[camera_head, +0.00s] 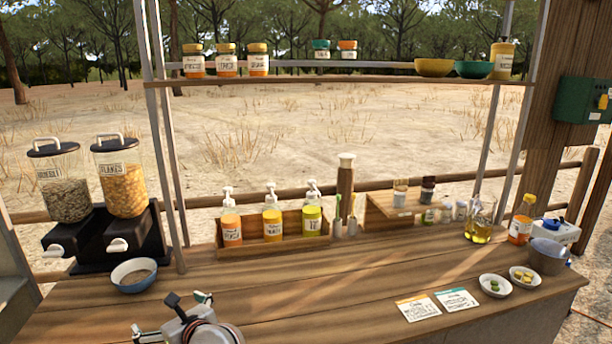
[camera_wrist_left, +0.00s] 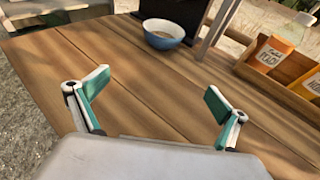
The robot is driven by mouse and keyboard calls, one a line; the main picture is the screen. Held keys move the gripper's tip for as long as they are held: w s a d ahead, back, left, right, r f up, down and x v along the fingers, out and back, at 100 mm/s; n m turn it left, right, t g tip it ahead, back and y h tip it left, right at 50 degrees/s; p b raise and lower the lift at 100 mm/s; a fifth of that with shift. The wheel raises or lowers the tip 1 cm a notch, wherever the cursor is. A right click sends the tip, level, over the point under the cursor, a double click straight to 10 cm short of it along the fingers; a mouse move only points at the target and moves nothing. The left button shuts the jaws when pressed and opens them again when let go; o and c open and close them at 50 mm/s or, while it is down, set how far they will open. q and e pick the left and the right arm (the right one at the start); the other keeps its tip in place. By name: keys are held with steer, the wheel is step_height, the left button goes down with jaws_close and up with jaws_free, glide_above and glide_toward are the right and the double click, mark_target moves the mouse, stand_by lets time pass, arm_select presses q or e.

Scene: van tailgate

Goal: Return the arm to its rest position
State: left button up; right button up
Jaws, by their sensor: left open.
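My left gripper (camera_head: 187,302) is low in the head view, left of the middle, above the front part of the wooden counter (camera_head: 290,290). In the left wrist view its two green-padded fingers (camera_wrist_left: 158,98) stand wide apart with only bare counter between them. It is open and empty. A blue bowl (camera_head: 134,275) with brownish contents sits on the counter beyond the gripper, apart from it. The bowl also shows in the left wrist view (camera_wrist_left: 163,34). My right gripper is not in view.
Two cereal dispensers (camera_head: 122,187) stand at the back left. A wooden box (camera_head: 273,238) of pump bottles stands at the back middle. Two cards (camera_head: 437,304) and two small dishes (camera_head: 495,286) lie at the right. The counter's front middle is clear.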

arm_select(q)
steer(key=s+d+r+m+t+h, duration=0.1)
steer(key=d+r+m+t, duration=0.1)
steer(key=r+m+t, duration=0.5)
steer(key=s+d+r+m+t, duration=0.15)
steer(key=r+m+t, duration=0.25)
steer(key=r+m, duration=0.45)
steer(key=s+d+f+m+h, duration=0.2)
steer(key=d+m+h, duration=0.35)
steer(key=m, duration=0.45)
steer(key=s+d+f+m+h, duration=0.2)
steer(key=d+m+h, duration=0.4)
steer(key=m, duration=0.4)
steer(key=s+a+f+m+g+h, duration=0.1)
steer(key=s+f+m+g, duration=0.3)
steer(key=f+m, duration=0.25)
steer(key=s+a+f+m+g, duration=0.1)
steer(key=s+f+m+g, duration=0.3)
steer(key=f, duration=0.4)
steer(key=s+a+f+m+g+y, duration=0.3)
steer(key=s+a+y, duration=0.1)
steer(key=s+a, duration=0.4)
steer(key=s+a+f+m+g+y, duration=0.2)
steer(key=s+a+f+m+y, duration=0.2)
steer(key=s+a, duration=0.4)
steer(key=w+d+f+n+t+h, duration=0.3)
steer(key=d+f+h, duration=0.4)
steer(key=d+f, duration=0.6)
steer(key=d, duration=0.2)
steer(key=shift+d+f, duration=0.3)
